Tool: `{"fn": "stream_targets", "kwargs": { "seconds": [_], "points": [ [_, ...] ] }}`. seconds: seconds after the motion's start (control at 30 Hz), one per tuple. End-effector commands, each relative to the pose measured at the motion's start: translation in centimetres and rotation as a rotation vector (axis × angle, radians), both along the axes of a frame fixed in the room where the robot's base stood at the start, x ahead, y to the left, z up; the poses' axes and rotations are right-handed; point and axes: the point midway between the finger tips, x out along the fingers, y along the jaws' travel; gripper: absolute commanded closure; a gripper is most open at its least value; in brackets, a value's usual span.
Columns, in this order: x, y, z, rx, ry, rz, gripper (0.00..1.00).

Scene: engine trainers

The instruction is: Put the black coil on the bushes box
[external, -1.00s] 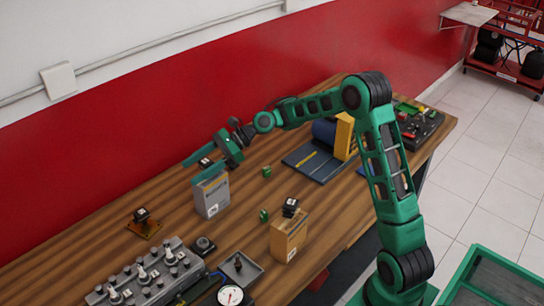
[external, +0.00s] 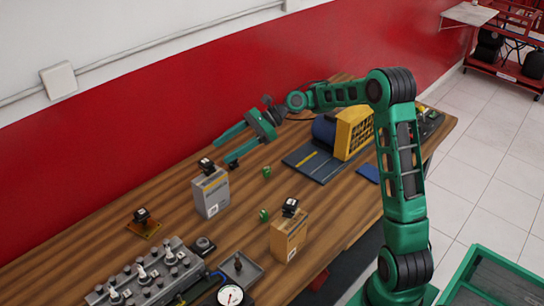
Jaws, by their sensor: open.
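A small black block that looks like a coil (external: 206,165) sits on top of the grey box (external: 211,195). A similar black block (external: 290,207) sits on the tan-orange box (external: 289,238), and another (external: 141,215) sits on a small brown plate (external: 145,229) at the left. The box labels are too small to read, so I cannot tell which is the bushes box. My gripper (external: 222,153) is open and empty, above and behind the grey box, apart from the block on it.
Small green parts (external: 266,172) lie on the wooden table (external: 165,193). A grey engine part (external: 145,275), a small tray (external: 241,268) and a gauge (external: 230,295) stand at the front left. A yellow-and-blue unit (external: 353,132) stands at the back right.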

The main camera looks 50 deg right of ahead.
Motion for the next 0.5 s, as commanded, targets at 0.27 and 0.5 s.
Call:
{"fn": "stream_targets", "kwargs": {
  "seconds": [0.27, 0.5],
  "points": [
    [-2.8, -1.2, -2.9, -0.311, -0.142, 0.064, 0.40],
    [-10.4, -6.5, -6.3, -0.789, -0.301, 0.281, 0.40]
  ]
}}
